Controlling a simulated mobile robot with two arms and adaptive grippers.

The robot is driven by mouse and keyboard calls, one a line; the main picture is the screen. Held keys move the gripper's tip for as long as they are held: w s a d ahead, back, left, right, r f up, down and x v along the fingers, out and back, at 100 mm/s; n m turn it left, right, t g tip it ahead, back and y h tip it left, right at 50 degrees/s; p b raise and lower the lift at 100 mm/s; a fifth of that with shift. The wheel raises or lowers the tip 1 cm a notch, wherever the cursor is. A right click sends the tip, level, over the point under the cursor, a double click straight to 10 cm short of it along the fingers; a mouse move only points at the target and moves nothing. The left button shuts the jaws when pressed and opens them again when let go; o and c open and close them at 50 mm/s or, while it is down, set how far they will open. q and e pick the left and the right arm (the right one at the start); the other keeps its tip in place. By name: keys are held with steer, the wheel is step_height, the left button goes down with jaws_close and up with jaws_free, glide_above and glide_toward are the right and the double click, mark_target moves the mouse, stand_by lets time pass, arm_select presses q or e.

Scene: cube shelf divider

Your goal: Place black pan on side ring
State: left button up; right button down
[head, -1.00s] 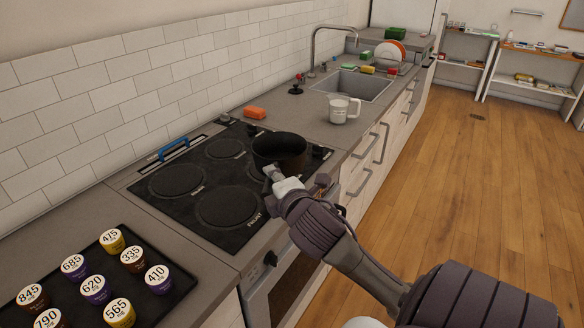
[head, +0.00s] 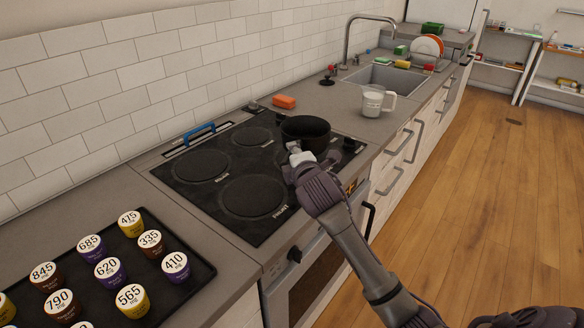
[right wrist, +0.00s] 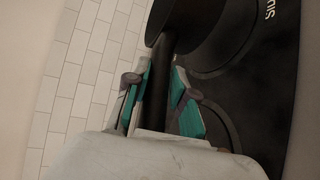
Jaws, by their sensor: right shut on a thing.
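The black pan (head: 306,135) is at the right end of the black hob (head: 214,218), over its right rear part. I cannot tell whether its base touches the glass. Three dark rings show bare: a left ring (head: 202,166), a front ring (head: 254,195) and a back ring (head: 252,137). My right gripper (head: 296,152) is shut on the pan's handle. In the right wrist view the dark handle (right wrist: 156,95) lies between the teal finger pads of the gripper (right wrist: 160,88), with the pan body (right wrist: 178,20) beyond. My left gripper is not in view.
A blue-handled item (head: 200,134) lies at the hob's back left edge. An orange block (head: 284,102) and a white mug (head: 374,102) stand beyond the hob. A tray (head: 196,280) of numbered pods is on the near-left counter. The tiled wall (head: 150,85) runs behind.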

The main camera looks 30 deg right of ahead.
steer(key=shift+w+a+f, duration=0.25)
steer(key=shift+w+f, duration=0.05)
steer(key=shift+w, duration=0.1)
step_height(320, 180, down, 3)
steer(key=shift+f, duration=0.4)
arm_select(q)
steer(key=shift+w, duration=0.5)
arm_select(e)
steer(key=shift+f, duration=0.1)
steer(key=c, duration=1)
jaws_free()
steer(key=shift+s, duration=0.1)
